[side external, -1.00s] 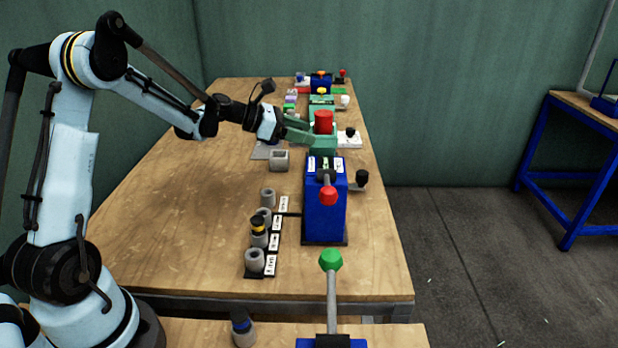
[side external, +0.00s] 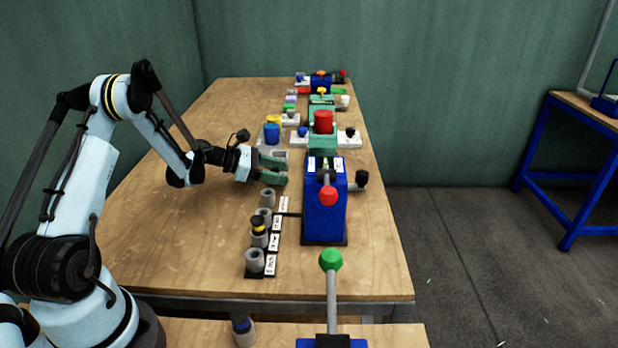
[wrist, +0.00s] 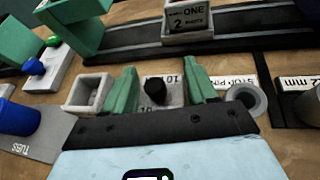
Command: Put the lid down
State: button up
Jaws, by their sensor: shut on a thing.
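My gripper (side external: 275,169) is low over the middle of the wooden table, beside the blue press. In the wrist view its green fingers (wrist: 161,78) are shut on the lid, a grey square block (wrist: 175,96) marked "10" with a black knob on top. The lid lies level between the fingers. An open square grey box (wrist: 88,90) stands just left of the lid, outside the fingers. It shows partly behind the fingers in the side view (side external: 281,154). I cannot tell whether the lid touches the table.
The blue press (side external: 325,205) with a red-knobbed lever stands right of my gripper. Grey ring stops (side external: 255,261) with labels stand toward the camera. A blue tub (side external: 271,134) and a yellow tub stand behind my gripper. The table's left side is clear.

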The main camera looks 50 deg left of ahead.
jog(key=shift+f, duration=0.6)
jog(key=shift+f, duration=0.15)
jog(key=o, duration=1.5)
